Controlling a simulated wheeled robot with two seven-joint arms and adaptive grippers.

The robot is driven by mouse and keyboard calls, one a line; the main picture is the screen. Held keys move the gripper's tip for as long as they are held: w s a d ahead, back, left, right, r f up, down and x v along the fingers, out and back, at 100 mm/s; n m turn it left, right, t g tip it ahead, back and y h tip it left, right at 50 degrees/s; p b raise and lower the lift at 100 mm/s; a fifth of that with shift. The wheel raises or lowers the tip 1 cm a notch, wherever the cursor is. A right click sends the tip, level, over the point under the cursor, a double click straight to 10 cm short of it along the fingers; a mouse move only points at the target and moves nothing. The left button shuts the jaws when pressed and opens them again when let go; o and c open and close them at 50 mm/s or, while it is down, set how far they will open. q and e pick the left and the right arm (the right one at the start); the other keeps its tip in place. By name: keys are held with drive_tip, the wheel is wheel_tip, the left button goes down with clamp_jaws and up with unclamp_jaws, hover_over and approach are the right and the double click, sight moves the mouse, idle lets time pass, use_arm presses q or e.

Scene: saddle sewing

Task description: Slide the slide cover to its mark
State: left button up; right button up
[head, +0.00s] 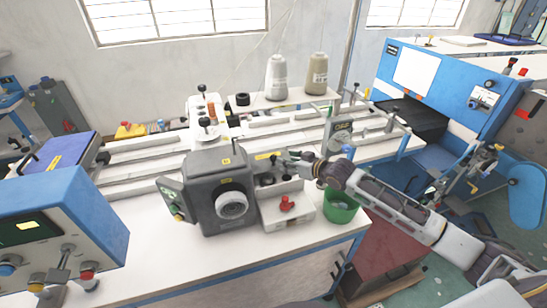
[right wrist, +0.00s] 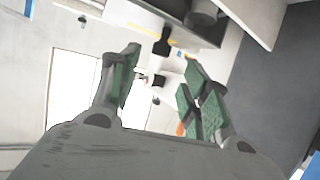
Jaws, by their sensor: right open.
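The grey sewing machine head (head: 213,192) stands on the white table, with a round white dial (head: 231,205) on its front. Beside it is a low white unit (head: 290,217) with a red knob (head: 287,203). I cannot tell for sure which part is the slide cover, and I cannot make out its mark. My right gripper (head: 284,158) reaches in from the right, just right of the grey head's top. In the right wrist view my right gripper (right wrist: 162,66) has its green-padded fingers apart. A black knob (right wrist: 162,46) shows beyond them; contact is not visible. My left gripper is out of view.
Two thread cones (head: 277,77) stand on a shelf behind. A green bin (head: 341,205) sits at the table's right end, below my right arm. A blue machine (head: 60,225) fills the left front, and another blue machine (head: 440,90) stands at right. The front tabletop (head: 150,260) is clear.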

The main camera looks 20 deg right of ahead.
sight(275, 157)
drive_tip(key=shift+p+x, duration=0.55)
drive_tip(key=shift+x, duration=4.2)
drive_tip(key=shift+a+r, duration=0.1)
drive_tip(key=shift+c, duration=0.5)
clamp_jaws()
